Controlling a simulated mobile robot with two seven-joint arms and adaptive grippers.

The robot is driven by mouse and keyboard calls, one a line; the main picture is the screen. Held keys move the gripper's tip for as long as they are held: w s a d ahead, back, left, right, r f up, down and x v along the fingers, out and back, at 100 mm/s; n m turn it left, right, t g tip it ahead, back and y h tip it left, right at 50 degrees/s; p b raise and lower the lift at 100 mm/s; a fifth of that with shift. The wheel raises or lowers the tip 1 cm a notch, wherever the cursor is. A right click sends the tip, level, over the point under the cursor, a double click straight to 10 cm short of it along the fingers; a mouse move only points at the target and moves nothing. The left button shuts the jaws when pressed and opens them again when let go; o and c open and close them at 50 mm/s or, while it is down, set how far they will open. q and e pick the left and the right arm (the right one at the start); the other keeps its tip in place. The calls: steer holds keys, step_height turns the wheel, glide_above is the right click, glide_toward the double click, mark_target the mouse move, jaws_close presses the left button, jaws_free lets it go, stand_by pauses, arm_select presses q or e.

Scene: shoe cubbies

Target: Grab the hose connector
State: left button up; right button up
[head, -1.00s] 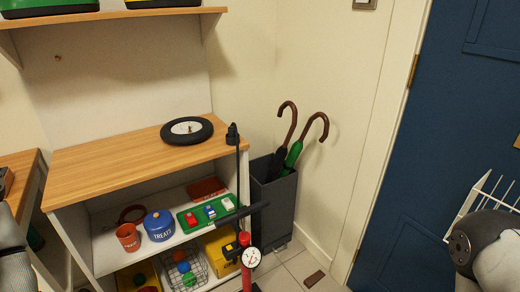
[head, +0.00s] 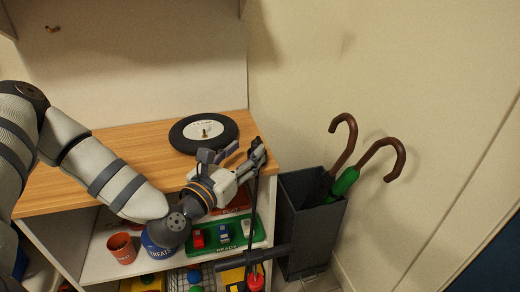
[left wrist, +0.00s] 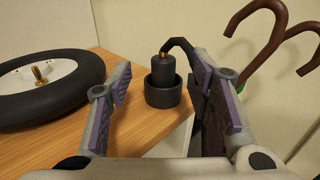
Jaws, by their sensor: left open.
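The hose connector (left wrist: 163,66) is a dark cylinder with a brass-coloured fitting, upright in a black cup-like holder (left wrist: 163,92) on the corner of the wooden top. A black hose (left wrist: 183,45) bends from it to the right. My left gripper (head: 236,153) is over the right end of the wooden top; its fingers largely cover the connector in the head view. In the left wrist view my left gripper (left wrist: 162,84) is open, one finger on each side of the connector, which appears beyond the tips with gaps on both sides. My right gripper is out of view.
A black wheel (head: 228,131) lies on the wooden top (head: 105,150), left of the connector. A grey bin (head: 313,235) with two hooked umbrellas (head: 383,150) stands to the right. A pump (head: 254,258) stands in front of the shelves.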

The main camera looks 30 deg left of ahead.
mark_target(254, 145)
arm_select(q)
steer(key=w, duration=0.5)
steer(key=shift+w+r, duration=0.15)
steer(key=shift+w, duration=0.05)
jaws_close()
